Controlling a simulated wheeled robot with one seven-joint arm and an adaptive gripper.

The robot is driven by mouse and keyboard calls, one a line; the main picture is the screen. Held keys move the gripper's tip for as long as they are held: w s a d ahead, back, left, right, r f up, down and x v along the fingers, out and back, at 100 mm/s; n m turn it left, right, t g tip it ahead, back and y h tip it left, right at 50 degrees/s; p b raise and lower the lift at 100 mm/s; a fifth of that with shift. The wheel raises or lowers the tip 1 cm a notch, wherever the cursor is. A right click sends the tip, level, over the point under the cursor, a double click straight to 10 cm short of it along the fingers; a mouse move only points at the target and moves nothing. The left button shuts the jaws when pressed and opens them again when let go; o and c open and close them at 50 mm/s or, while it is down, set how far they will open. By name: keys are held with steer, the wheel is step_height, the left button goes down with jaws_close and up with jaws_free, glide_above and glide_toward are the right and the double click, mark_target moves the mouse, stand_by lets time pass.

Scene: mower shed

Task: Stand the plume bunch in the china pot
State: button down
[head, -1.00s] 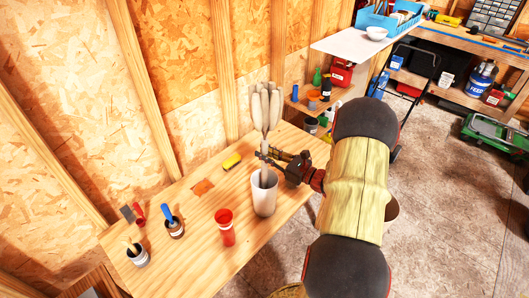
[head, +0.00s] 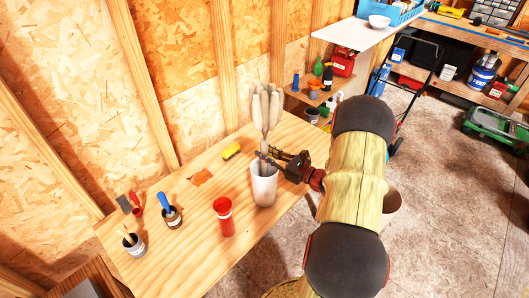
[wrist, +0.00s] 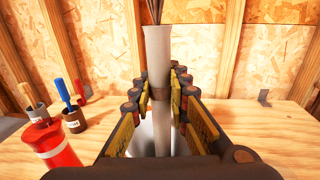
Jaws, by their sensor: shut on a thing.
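The plume bunch (head: 265,108) has pale, feathery heads above a pale stem and stands nearly upright. My gripper (head: 266,156) is shut around its stem, just above the mouth of the white china pot (head: 264,188). The pot stands upright on the wooden bench. The stem's lower end appears to be within the pot's mouth, but its tip is hidden. In the wrist view, the pale stem (wrist: 158,60) rises between my two fingers, with part of the white pot (wrist: 145,138) below and behind them.
Two small pots with brushes (head: 134,245) and a blue-handled tool (head: 166,205) are farther left. A yellow block (head: 231,152) lies behind. The bench front is clear.

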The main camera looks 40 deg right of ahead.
steer(key=shift+f, duration=0.15)
steer(key=c, duration=1.6)
jaws_free()
steer(key=shift+c, duration=0.2)
steer(key=v, duration=1.2)
